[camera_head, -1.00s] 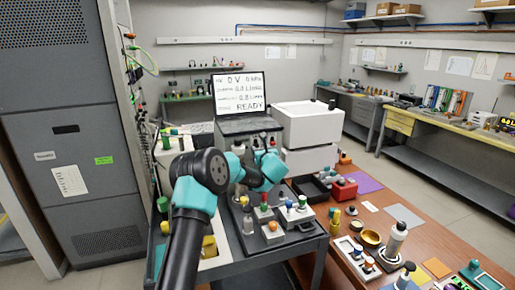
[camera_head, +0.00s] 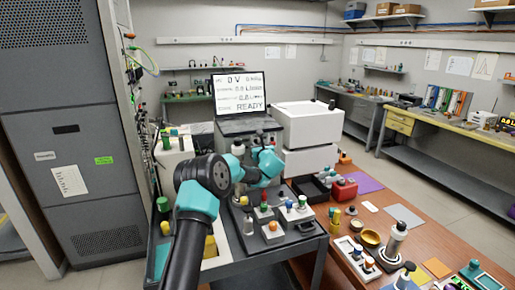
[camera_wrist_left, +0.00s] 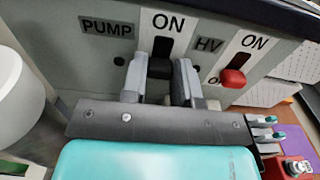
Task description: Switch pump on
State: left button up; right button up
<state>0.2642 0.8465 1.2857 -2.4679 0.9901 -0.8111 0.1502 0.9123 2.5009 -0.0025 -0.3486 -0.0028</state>
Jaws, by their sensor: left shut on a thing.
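The pump switch (camera_wrist_left: 160,66) is a black lever below a dark slot on a panel, beside a PUMP label (camera_wrist_left: 107,28) and under an ON label (camera_wrist_left: 168,21). My left gripper (camera_wrist_left: 159,82) is shut on this lever, one grey finger on each side. The lever sits at the lower end of its slot. In the head view my left arm reaches to the front below the screen (camera_head: 238,92), and its wrist hides the switch. The screen reads READY. My right gripper is in neither current view.
A red HV switch (camera_wrist_left: 233,78) sits just right of the pump switch. A white box (camera_head: 308,124) stands right of the screen. Several small knobbed parts, including an orange-topped block (camera_head: 272,230), stand in front of the panel.

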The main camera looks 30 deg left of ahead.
pick_arm(q)
grip_shut()
jog(key=shift+r, duration=1.35)
jog(key=o, duration=0.6)
grip_release()
jog(key=shift+s+d, duration=0.1)
jog(key=shift+d, duration=0.05)
jog(key=v, duration=1.7)
jog(key=shift+s, duration=0.1)
